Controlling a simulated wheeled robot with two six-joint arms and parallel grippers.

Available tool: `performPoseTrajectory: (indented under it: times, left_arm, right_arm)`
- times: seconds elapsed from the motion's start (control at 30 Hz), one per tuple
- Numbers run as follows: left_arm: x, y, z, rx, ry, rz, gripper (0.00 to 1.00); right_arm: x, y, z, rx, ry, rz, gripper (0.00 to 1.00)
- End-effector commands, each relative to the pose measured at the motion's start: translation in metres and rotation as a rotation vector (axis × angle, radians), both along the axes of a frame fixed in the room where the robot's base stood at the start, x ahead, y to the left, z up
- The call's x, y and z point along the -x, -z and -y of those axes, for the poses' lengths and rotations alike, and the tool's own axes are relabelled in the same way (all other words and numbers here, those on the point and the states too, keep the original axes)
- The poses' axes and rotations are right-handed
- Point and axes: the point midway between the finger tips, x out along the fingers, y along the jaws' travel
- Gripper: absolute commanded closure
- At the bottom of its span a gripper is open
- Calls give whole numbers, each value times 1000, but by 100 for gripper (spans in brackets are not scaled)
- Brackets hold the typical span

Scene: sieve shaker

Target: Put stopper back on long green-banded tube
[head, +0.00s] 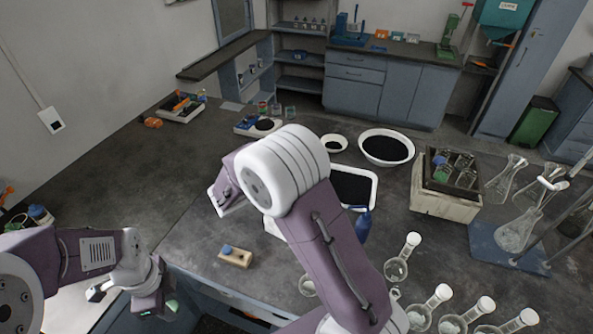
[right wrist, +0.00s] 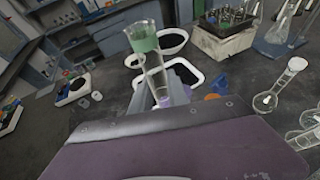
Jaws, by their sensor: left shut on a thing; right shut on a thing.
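In the right wrist view a long clear tube (right wrist: 157,75) with a green band (right wrist: 143,38) near its upper end stands tilted in my right gripper (right wrist: 168,98), which is shut on it. No stopper shows on its upper end. In the head view my right arm hides this gripper and the tube. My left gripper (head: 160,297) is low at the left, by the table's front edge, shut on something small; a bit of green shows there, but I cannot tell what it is. A wooden block (head: 238,258) with a blue top piece (head: 227,248) lies on the table between the arms.
Several stoppered flasks (head: 438,294) stand front right. A crate (head: 447,206) and glassware (head: 516,232) are at the right. The table's left middle is clear.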

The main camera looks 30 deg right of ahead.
Motion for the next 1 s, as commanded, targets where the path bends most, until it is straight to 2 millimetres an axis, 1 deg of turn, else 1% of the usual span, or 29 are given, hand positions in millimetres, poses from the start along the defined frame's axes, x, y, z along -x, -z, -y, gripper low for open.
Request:
performPoseTrajectory:
  times: [0.43, 0.57, 0.67, 0.77, 0.87, 0.97, 1.0]
  left_arm:
    - [0, 0, 0, 0, 0, 0, 100]
    - [-1, 0, -4, 0, -14, -2, 100]
    - [-1, 3, -10, -2, -37, -11, 100]
    - [-2, 7, -19, -5, -70, -20, 100]
    - [-6, 10, -29, -5, -114, -28, 100]
    - [-10, 14, -39, -7, -215, -32, 100]
    - [-12, 15, -44, -8, -279, -33, 100]
  right_arm:
    - [0, 0, 0, 0, -1, 0, 100]
    - [-2, 2, -10, 0, -24, -1, 100]
    - [-4, 12, -28, 1, -69, -5, 100]
    - [-2, 30, -50, 3, -133, -8, 100]
    - [7, 53, -72, 5, -205, -9, 100]
    - [19, 77, -92, 5, -274, -11, 100]
    - [25, 87, -99, 6, -299, -12, 100]
